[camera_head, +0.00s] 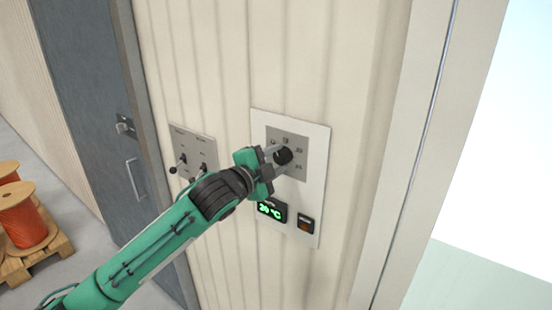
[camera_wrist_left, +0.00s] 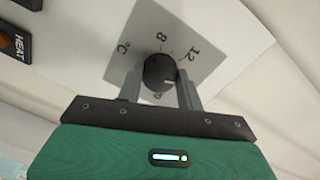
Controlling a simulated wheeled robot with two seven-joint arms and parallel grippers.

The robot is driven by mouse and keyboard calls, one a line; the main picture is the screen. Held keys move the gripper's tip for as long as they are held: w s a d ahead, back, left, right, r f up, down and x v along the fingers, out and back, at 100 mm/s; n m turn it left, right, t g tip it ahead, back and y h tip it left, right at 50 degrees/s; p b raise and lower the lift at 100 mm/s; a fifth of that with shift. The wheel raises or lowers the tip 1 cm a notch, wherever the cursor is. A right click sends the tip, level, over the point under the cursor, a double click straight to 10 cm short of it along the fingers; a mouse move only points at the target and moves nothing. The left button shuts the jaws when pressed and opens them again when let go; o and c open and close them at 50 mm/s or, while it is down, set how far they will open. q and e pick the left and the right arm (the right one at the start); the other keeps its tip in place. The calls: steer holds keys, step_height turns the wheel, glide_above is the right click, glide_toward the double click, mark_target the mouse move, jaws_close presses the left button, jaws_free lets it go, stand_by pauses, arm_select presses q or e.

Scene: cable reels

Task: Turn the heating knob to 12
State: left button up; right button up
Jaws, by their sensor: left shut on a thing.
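The heating knob (camera_head: 284,155) is black and round, on a grey dial plate (camera_head: 301,142) within a white wall panel (camera_head: 319,150). My left gripper (camera_head: 275,156) is at the knob, and its fingers partly hide it. In the left wrist view, the two fingers of the gripper (camera_wrist_left: 160,88) are shut on the knob (camera_wrist_left: 158,68), one on each side. The dial plate (camera_wrist_left: 140,35) shows "°C", "8" and "12"; a lower number is partly hidden. A pale mark on the knob points down in that view, away from 8 and 12. My right gripper is not in view.
Below the dial are a green display (camera_head: 271,210) reading 20 °C and a HEAT switch (camera_head: 305,224). A switch plate (camera_head: 190,146) with levers is to the left. A grey door (camera_head: 85,100) and orange cable reels (camera_head: 24,222) on a pallet stand farther left.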

arm_select(q)
steer(key=n, duration=0.5)
steer(key=shift+p, duration=0.35)
steer(key=shift+f+n, duration=0.1)
steer(key=shift+n, duration=1)
steer(key=o, duration=1)
